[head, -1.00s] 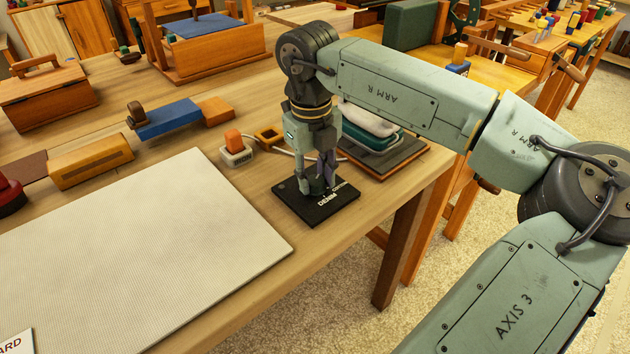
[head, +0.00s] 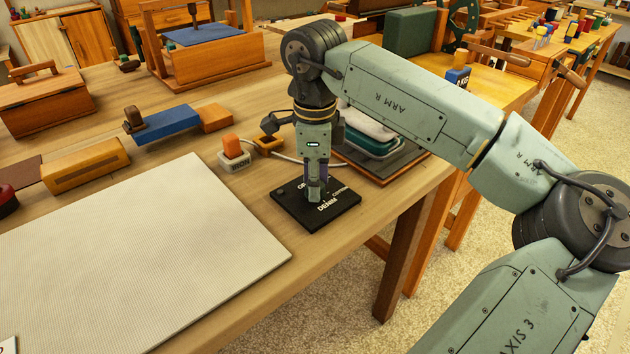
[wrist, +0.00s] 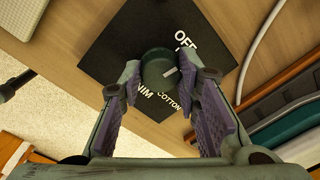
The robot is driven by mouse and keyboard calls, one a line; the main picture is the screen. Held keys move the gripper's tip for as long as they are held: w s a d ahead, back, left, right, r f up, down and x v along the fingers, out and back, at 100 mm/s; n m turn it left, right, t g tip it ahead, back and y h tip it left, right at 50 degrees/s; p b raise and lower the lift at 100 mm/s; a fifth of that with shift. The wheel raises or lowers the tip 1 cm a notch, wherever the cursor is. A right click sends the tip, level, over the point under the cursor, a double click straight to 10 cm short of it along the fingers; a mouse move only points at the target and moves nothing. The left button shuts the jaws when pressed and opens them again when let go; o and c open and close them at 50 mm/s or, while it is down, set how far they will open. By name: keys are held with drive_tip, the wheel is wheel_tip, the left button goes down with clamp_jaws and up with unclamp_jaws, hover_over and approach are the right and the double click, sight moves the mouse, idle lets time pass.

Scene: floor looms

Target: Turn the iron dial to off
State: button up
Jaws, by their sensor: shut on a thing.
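The iron dial (wrist: 156,68) is a dark green round knob on a black square plate (head: 338,207), which also shows in the wrist view (wrist: 112,48). The plate has white words, with OFF, DENIM and COTTON legible; another is mostly hidden by a finger. The dial's white mark points right in the wrist view, to the side below OFF. My gripper (head: 316,192) points down over the plate. In the wrist view its fingers (wrist: 160,82) are shut on the dial from both sides. In the head view the dial is hidden by my gripper.
A teal and white iron (head: 368,138) lies on a dark board behind my gripper. A pale cord runs from it towards an orange switch on a white box (head: 234,152). A large pale mat (head: 150,250) lies left of the plate. The table edge is close at right.

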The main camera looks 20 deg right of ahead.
drive_tip(key=shift+n, duration=1.1)
drive_tip(key=o, duration=1.2)
drive_tip(key=shift+r, duration=0.1)
drive_tip(key=r, duration=1.1)
drive_tip(key=shift+s+r, duration=0.3)
drive_tip(key=shift+r, duration=0.1)
